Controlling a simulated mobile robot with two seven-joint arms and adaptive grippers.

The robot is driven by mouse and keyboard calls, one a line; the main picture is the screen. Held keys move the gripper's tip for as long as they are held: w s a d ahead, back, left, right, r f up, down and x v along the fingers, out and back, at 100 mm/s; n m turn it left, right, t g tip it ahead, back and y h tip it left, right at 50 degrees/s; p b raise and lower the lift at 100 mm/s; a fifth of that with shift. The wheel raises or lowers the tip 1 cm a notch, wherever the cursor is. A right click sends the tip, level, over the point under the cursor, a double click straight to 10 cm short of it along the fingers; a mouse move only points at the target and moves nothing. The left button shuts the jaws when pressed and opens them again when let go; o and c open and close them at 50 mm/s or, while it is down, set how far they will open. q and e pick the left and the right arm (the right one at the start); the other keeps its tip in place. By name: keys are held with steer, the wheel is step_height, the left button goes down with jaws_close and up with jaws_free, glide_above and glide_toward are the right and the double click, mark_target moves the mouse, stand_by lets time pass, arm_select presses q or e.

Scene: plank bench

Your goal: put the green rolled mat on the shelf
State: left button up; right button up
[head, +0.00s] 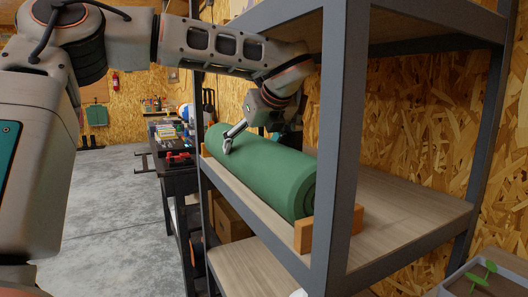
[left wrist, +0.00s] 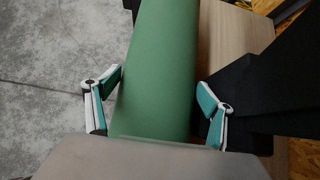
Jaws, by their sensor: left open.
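The green rolled mat (head: 258,170) lies lengthwise on the middle board of the shelf (head: 415,208), near its left edge. Small wooden blocks (head: 303,236) stand at its near end and at its far end. My left gripper (head: 238,138) is over the mat's far half, pointing down. In the left wrist view, its open fingers (left wrist: 161,80) are on either side of the mat (left wrist: 158,60). A narrow gap shows by the left finger; contact on the right side is unclear. In the head view the far finger is hidden. My right gripper is not in view.
Grey shelf posts (head: 342,140) and an upper board (head: 415,22) frame the space around my arm. Bare board lies to the mat's right. A cardboard box (head: 230,218) sits below. A tray with a plant (head: 485,275) is at bottom right. A cluttered bench (head: 172,150) stands behind.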

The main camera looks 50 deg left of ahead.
mark_target(253, 159)
arm_select(q)
steer(key=s+d, duration=0.1)
steer(key=d, duration=0.5)
steer(key=s+d, duration=0.1)
steer(key=d, duration=0.2)
steer(key=shift+s+d, duration=0.15)
steer(key=shift+s, duration=0.15)
steer(key=shift+s+d, duration=0.2)
steer(key=shift+d, duration=0.35)
steer(key=shift+a, duration=0.15)
